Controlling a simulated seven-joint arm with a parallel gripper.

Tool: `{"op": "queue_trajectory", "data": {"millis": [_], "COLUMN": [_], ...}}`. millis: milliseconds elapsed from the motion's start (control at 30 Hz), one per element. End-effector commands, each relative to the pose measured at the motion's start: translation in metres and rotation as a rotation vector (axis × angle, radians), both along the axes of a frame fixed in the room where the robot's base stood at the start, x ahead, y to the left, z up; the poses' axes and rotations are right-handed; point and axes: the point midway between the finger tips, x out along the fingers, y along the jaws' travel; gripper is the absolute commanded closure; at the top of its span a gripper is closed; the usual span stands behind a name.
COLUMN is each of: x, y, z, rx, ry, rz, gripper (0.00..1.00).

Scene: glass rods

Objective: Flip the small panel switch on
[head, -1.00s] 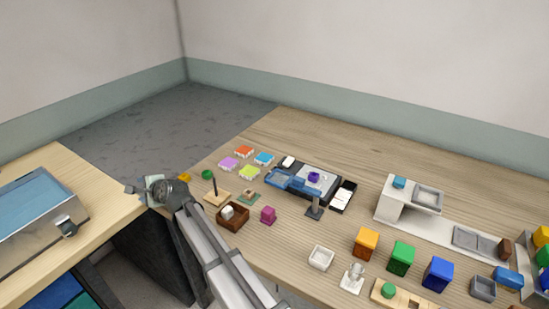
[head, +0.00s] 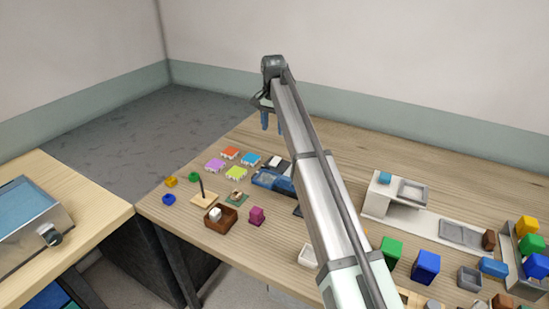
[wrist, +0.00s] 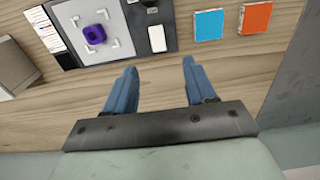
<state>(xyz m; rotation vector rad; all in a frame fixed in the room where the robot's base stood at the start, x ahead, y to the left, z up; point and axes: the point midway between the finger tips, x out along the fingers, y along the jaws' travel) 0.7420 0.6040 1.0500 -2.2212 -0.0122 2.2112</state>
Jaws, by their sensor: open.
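My gripper (head: 272,122) is high over the far part of the table in the head view, its blue fingers pointing down, open and empty. In the wrist view, the open gripper (wrist: 159,72) has bare wood between its fingers. Just beyond them is a dark panel (wrist: 172,12) with a white raised block (wrist: 157,38), which may be the switch. The block also shows in the head view (head: 275,161). A small green plate (head: 237,198) with a tiny tan part stands nearer; I cannot tell whether that is a switch. My arm hides part of the table.
A purple object (wrist: 95,33) sits on a grey pad beside the white block. Blue (wrist: 208,24) and orange (wrist: 254,21) tiles lie to the right. A peg stand (head: 204,199) and a brown box (head: 221,216) stand nearer. Coloured blocks crowd the right side.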

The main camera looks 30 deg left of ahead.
Motion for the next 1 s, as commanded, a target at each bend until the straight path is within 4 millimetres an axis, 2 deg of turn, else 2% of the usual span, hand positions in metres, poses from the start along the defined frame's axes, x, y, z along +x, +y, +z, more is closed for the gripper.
{"op": "queue_trajectory", "data": {"millis": [67, 233, 700, 1000], "x": [0.003, 0.002, 0.001, 0.002], "y": [-0.005, -0.006, -0.005, -0.005], "z": [0.001, -0.015, -0.096, -0.129], "rx": [-0.012, -0.014, -0.012, -0.011], "ry": [0.004, 0.006, 0.006, 0.005], "rz": [0.0, 0.0, 0.0, 0.0], "gripper": [0.45, 0.45, 0.45, 0.45]}}
